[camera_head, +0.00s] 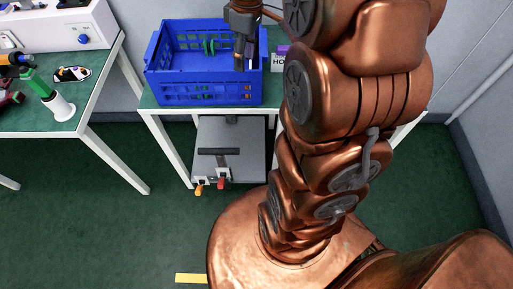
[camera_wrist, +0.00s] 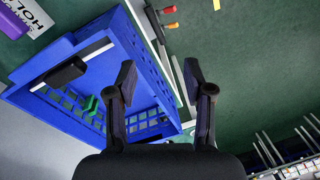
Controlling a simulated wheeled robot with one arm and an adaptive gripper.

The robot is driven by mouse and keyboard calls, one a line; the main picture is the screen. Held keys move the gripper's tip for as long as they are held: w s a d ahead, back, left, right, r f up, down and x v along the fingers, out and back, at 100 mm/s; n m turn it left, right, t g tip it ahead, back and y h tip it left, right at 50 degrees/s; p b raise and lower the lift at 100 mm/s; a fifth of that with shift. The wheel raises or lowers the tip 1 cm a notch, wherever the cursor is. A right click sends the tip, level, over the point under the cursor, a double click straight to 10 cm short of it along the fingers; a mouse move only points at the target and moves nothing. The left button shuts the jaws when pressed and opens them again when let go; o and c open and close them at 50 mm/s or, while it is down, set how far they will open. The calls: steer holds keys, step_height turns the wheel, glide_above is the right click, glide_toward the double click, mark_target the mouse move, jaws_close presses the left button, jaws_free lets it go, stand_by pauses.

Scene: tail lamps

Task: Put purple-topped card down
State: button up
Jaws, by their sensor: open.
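The purple-topped card (camera_head: 278,62) stands on the table just right of the blue crate. It is white with a purple top and large dark letters, and my arm hides its right part in the head view. It also shows at the upper left of the wrist view (camera_wrist: 28,38), cut off by the frame edge. My gripper (camera_head: 243,62) is over the right part of the crate, left of the card and apart from it. In the wrist view its two dark fingers (camera_wrist: 160,82) are spread, with nothing between them.
The blue crate (camera_head: 205,97) fills much of the table (camera_head: 150,99), with a green item (camera_head: 209,47) inside. A grey platform with orange and red handles (camera_head: 210,184) is below. A second table at left holds tools and a white machine (camera_head: 60,28). The green floor in front is mostly clear.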

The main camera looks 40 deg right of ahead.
steer(key=s+a+f+m, duration=0.1)
steer(key=s+a+m, duration=0.1)
steer(key=s+a, duration=0.2)
steer(key=s+a+f+m+g+h, duration=0.1)
steer(key=s+a, duration=0.3)
steer(key=s, duration=0.6)
steer(key=s+a+f+m, duration=0.1)
steer(key=s+a+m, duration=0.2)
steer(key=s, duration=0.4)
steer(key=shift+s+a, duration=0.35)
steer(key=shift+a, duration=0.55)
steer(key=shift+r, duration=0.15)
steer(key=shift+r+p, duration=0.95)
steer(key=shift+p, duration=0.1)
